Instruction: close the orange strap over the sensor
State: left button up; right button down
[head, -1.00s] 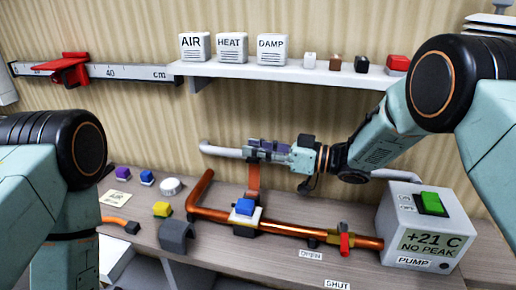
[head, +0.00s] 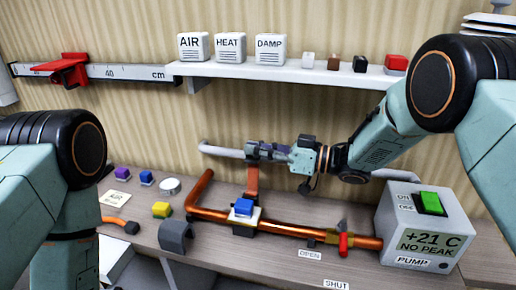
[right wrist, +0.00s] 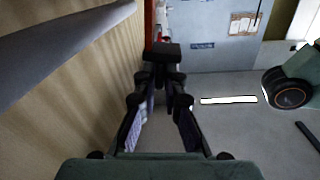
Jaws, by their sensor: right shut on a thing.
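The blue sensor (head: 243,207) sits on a pale pad on the copper pipe (head: 285,230). The orange strap (head: 251,180) stands up behind the sensor and is not over it. Its upper end has a dark tab, which my right gripper (head: 254,150) is shut on, above and slightly behind the sensor. In the right wrist view the dark tab (right wrist: 162,52) sits at the fingertips, with a strip of the orange strap (right wrist: 149,25) beyond. My left arm shows at the left, but its gripper is out of view.
A red-handled valve (head: 343,240) and a grey pump box (head: 425,225) stand right of the sensor. A grey rail (head: 222,151) runs along the wall behind my right gripper.

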aim_at(252, 161)
jog(key=shift+r, duration=0.15)
jog(key=shift+s+a+r+n, duration=0.1)
jog(key=shift+s+a+n, duration=0.05)
jog(key=shift+s+n, duration=0.4)
jog(key=shift+s+a+r+n, duration=0.1)
jog(key=shift+s+n, duration=0.3)
jog(key=shift+n, duration=0.15)
jog(key=s+n, duration=0.1)
jog(key=s+a+n, duration=0.1)
jog(key=s+n, duration=0.1)
jog(key=shift+s+f, duration=0.2)
jog(key=shift+s+a+f+n, duration=0.15)
jog(key=shift+s+f+n, duration=0.15)
jog(key=shift+s, duration=0.4)
jog(key=shift+s+f, duration=0.1)
jog(key=shift+s, duration=0.05)
jog(key=c, duration=1.5)
grip_release()
jog(key=shift+a, duration=0.1)
jog(key=shift+d, duration=0.2)
